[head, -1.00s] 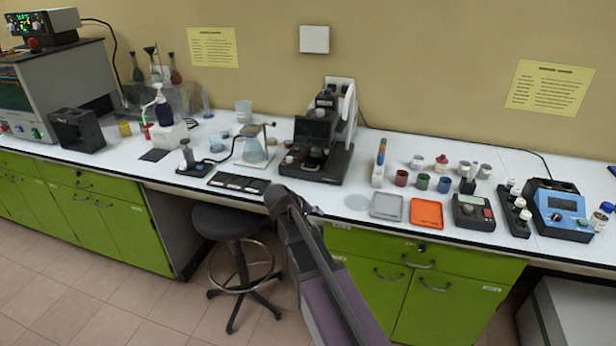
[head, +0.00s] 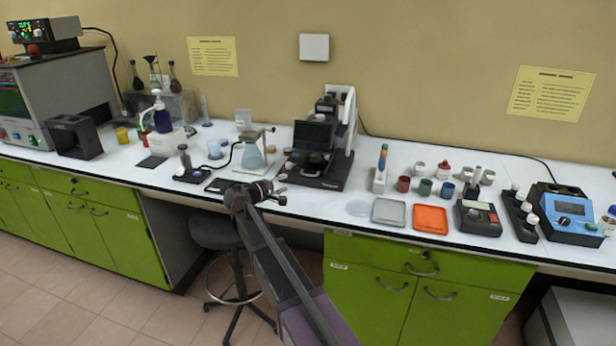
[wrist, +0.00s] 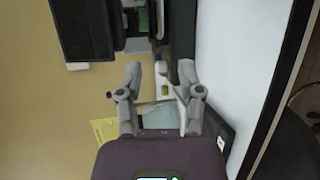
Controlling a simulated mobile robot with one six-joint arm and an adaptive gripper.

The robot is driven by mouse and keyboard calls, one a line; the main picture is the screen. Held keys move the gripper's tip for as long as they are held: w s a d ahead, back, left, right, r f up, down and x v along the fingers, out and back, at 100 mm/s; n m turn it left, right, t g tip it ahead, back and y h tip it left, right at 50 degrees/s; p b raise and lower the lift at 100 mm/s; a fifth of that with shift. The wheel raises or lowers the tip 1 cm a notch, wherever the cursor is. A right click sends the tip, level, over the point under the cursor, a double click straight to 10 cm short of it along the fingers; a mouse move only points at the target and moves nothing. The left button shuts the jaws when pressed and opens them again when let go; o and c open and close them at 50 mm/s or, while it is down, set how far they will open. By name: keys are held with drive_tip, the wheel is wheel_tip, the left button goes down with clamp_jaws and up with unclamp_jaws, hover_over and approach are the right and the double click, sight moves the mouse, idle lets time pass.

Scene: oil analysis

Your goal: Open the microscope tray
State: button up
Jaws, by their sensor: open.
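The black microscope (head: 316,140) stands upright on the white bench against the wall, right of the flask stand. Its lower tray area (head: 308,166) is dark and small, so I cannot tell how far the tray is out. My gripper (head: 264,188) is at the bench's front edge, left of and nearer than the microscope, apart from it. In the wrist view my gripper (wrist: 158,74) has its two fingers spread with nothing held between them. A large dark block fills the upper left of that view; I cannot tell what it is.
A flask on a stand (head: 252,153) is just left of the microscope. A grey tray (head: 388,213), an orange tray (head: 431,219) and several small cups stand to the right. A stool (head: 215,232) is below the bench.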

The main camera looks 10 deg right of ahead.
sight(308, 175)
drive_tip(key=shift+d, duration=0.15)
drive_tip(key=b+x, duration=0.2)
drive_tip(key=x, duration=1.1)
drive_tip(key=shift+w+d+b, duration=0.2)
drive_tip(key=shift+d+b, duration=0.1)
drive_tip(key=shift+b, duration=0.1)
clamp_jaws()
